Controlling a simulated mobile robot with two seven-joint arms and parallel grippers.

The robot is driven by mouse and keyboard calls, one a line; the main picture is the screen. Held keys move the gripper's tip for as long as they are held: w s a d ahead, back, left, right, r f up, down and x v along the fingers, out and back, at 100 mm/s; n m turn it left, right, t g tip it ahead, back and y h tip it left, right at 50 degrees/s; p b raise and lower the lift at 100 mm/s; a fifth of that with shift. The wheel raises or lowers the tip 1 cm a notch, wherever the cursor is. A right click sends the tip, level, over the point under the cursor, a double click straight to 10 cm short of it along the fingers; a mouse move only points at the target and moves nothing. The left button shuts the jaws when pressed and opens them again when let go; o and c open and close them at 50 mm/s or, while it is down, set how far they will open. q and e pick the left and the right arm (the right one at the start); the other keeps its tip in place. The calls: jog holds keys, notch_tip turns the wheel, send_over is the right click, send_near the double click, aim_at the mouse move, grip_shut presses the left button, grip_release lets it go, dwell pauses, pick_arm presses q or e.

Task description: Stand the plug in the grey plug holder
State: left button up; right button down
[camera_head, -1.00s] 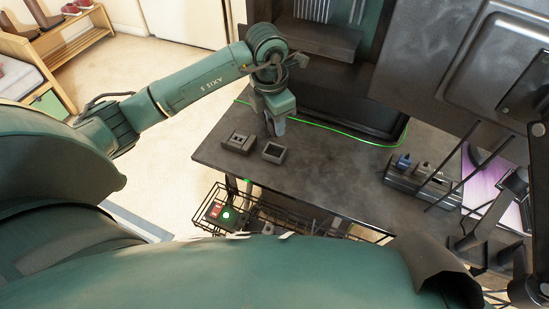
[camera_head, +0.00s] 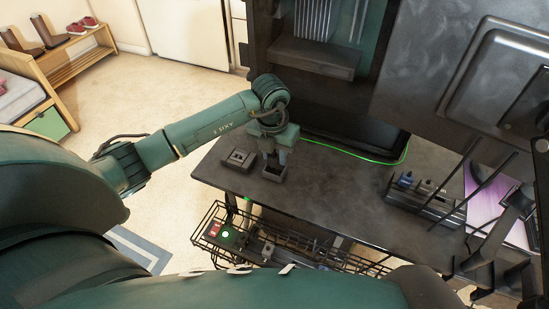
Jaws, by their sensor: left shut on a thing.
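The grey plug holder (camera_head: 273,175), a small block with a square opening, stands near the left end of the dark table. My left gripper (camera_head: 276,163) points down right over it, its fingertips at or just above the opening. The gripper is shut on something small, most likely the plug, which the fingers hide. I cannot tell whether it touches the holder. A second grey block (camera_head: 238,160) with small slots in its top sits just left of the holder. My right gripper is not in view.
The dark table top (camera_head: 335,185) is clear to the right of the holder. A rack with several small items (camera_head: 425,196) stands further right. A black computer case (camera_head: 345,115) rises behind, and a wire basket (camera_head: 300,253) hangs below the front edge.

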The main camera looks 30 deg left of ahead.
pick_arm(q)
notch_tip(320, 180, down, 2)
jog(key=shift+f, duration=0.1)
jog(key=shift+f, duration=0.2)
jog(key=o, duration=1.1)
jog(key=shift+c, duration=0.2)
jog(key=shift+r, duration=0.1)
